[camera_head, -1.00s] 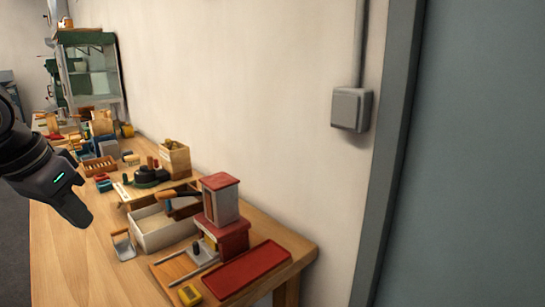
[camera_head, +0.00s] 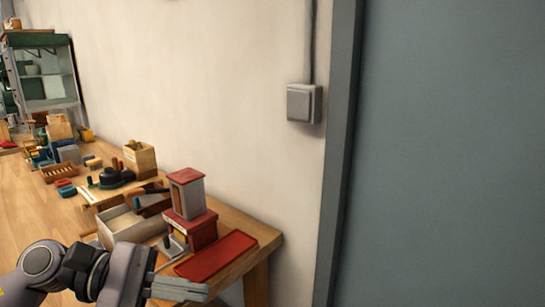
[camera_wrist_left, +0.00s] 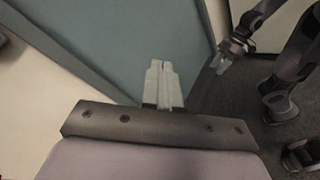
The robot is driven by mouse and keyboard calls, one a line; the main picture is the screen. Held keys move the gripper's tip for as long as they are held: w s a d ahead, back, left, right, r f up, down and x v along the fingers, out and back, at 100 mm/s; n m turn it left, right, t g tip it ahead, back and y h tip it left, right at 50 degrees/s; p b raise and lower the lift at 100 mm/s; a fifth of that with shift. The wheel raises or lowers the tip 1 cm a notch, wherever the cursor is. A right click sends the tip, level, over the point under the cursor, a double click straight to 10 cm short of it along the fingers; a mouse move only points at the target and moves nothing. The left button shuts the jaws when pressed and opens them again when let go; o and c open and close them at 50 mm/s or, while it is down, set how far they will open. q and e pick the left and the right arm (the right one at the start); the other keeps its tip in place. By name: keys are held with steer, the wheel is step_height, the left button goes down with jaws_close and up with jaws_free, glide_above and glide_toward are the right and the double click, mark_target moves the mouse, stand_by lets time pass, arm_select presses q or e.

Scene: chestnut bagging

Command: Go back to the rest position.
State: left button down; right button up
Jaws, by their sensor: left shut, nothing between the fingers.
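My left gripper (camera_head: 180,288) is in the lower left of the head view, in front of the near end of the wooden table. Its fingers are together and hold nothing. In the left wrist view its closed fingers (camera_wrist_left: 160,70) point toward the blue-grey panel and the floor. My right gripper (camera_wrist_left: 219,65) shows small at the upper right of the left wrist view, over the dark floor, and its jaws are too small to read. The right gripper is outside the head view.
The wooden table (camera_head: 262,232) carries a red tray (camera_head: 216,257), a red and grey box tower (camera_head: 187,195), a pale open bin (camera_head: 135,228) and several small items. A grey wall box (camera_head: 303,102) and a blue-grey panel (camera_head: 450,150) stand right.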

arm_select(q)
steer(key=w+a+f+m+t+y, duration=0.25)
steer(key=f+m+t, duration=0.45)
steer(key=m, duration=0.9)
steer(key=w+a+f+m+t+y, duration=0.1)
steer(key=a+f+m+t+y, duration=0.15)
steer(key=f+m+t, duration=1)
steer(key=s+a+f+n+g+y, duration=0.3)
steer(key=s+f+n+g+y, duration=0.5)
steer(key=s+f+n, duration=0.6)
steer(key=shift+s+f+n+g+y, duration=0.25)
steer(key=shift+f+n+g+y, duration=0.05)
steer(key=shift+f+n+g, duration=0.6)
